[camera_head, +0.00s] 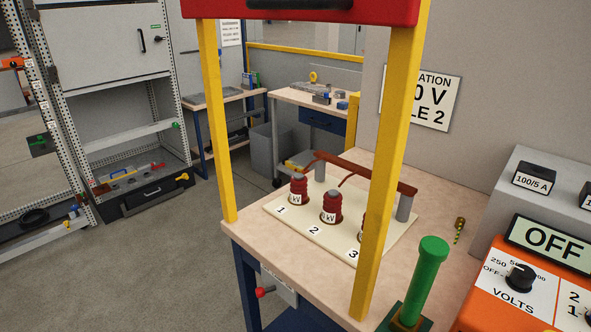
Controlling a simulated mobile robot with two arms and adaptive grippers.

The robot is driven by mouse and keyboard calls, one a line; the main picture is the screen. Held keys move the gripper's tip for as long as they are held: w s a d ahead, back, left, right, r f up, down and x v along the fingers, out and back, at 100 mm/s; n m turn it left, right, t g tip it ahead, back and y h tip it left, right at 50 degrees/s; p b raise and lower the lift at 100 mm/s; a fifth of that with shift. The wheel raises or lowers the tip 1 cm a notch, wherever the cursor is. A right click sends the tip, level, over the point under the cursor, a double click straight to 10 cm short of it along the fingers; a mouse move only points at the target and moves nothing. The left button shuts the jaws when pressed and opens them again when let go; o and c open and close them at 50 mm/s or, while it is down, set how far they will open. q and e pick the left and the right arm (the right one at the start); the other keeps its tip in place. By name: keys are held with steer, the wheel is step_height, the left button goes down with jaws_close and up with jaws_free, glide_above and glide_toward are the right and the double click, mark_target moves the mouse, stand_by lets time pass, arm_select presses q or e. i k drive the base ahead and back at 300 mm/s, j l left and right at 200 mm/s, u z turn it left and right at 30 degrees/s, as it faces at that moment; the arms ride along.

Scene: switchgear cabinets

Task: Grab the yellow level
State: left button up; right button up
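I cannot make out a yellow level for certain. A small, long yellowish and red item (128,175) lies on the lower shelf of the open grey cabinet at the left, too small to identify. A yellow piece (300,160) lies on the low shelf under the far bench, also unclear. A small yellow round-topped item (313,77) stands on that bench's top. Neither of my grippers shows in the head view.
A workbench (420,268) fills the front right, with yellow posts (217,130) and a red top bar (300,10) along its near edge. It carries red insulators (331,208), a green cylinder (426,275) and an orange meter (540,285). Grey floor (165,270) is clear at left.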

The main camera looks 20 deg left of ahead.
mark_target(293, 165)
steer(key=i+j+u, duration=0.25)
steer(key=j+u, duration=0.15)
steer(key=j, duration=0.25)
steer(key=i+j+u, duration=0.35)
steer(key=j, duration=0.25)
steer(key=i+j+u, duration=0.8)
steer(key=i+j+z, duration=0.1)
steer(key=i, duration=0.35)
steer(key=i+j+z, duration=0.1)
steer(key=i, duration=0.35)
steer(key=i+l+z, duration=0.1)
steer(key=i+z, duration=0.65)
steer(key=i+j+z, duration=0.15)
steer(key=i+z, duration=0.4)
steer(key=i, duration=1.35)
steer(key=i+j+z, duration=0.1)
steer(key=i+z, duration=0.2)
steer(key=i, duration=0.25)
steer(key=i+j+z, duration=0.25)
steer(key=i, duration=0.25)
